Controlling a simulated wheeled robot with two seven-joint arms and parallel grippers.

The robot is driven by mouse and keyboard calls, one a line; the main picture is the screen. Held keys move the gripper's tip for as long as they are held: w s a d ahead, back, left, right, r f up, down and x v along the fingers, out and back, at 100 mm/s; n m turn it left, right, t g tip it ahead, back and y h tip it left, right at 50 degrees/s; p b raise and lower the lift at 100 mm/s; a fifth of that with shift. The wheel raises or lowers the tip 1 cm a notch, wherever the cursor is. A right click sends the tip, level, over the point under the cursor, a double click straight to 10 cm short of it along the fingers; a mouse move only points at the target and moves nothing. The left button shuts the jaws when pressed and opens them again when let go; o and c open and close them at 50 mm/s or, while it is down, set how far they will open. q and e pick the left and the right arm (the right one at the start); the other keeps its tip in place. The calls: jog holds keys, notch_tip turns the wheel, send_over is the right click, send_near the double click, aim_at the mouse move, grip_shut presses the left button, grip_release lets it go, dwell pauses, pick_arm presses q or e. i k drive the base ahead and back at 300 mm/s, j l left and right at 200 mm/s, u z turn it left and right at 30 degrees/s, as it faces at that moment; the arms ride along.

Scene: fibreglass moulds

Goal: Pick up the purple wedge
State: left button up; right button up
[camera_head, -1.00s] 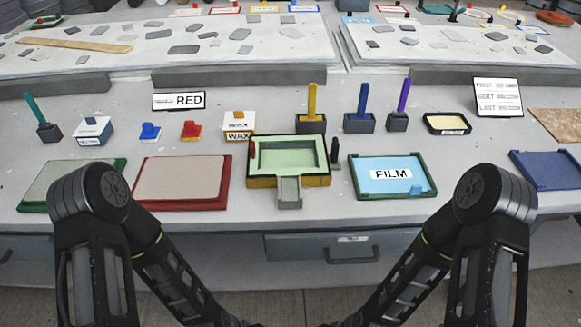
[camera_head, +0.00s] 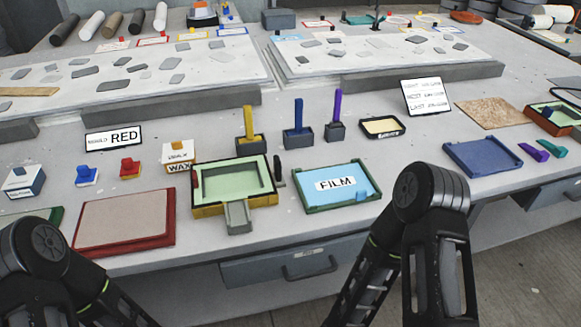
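A small purple wedge (camera_head: 533,152) lies on the bench at the far right of the head view. It is just right of the blue tray (camera_head: 484,158) and next to a teal wedge-like piece (camera_head: 552,147). Nothing covers it. Only the upper links of my two arms show, at the lower left and lower centre right. Both grippers are outside the frame, and neither arm is near the purple wedge.
A brown board (camera_head: 490,113) lies behind the blue tray. The FILM tray (camera_head: 314,200), the pale green mould (camera_head: 208,203) and a purple-handled tool (camera_head: 337,108) stand further left. A drawer handle (camera_head: 311,268) sticks out below.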

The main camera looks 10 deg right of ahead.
aim_at(542, 156)
jog(key=z, duration=1.9)
jog(key=i+l+z, duration=0.2)
jog(key=i+z, duration=0.2)
jog(key=i, duration=0.55)
jog(key=i+z, duration=0.45)
jog(key=i, duration=0.55)
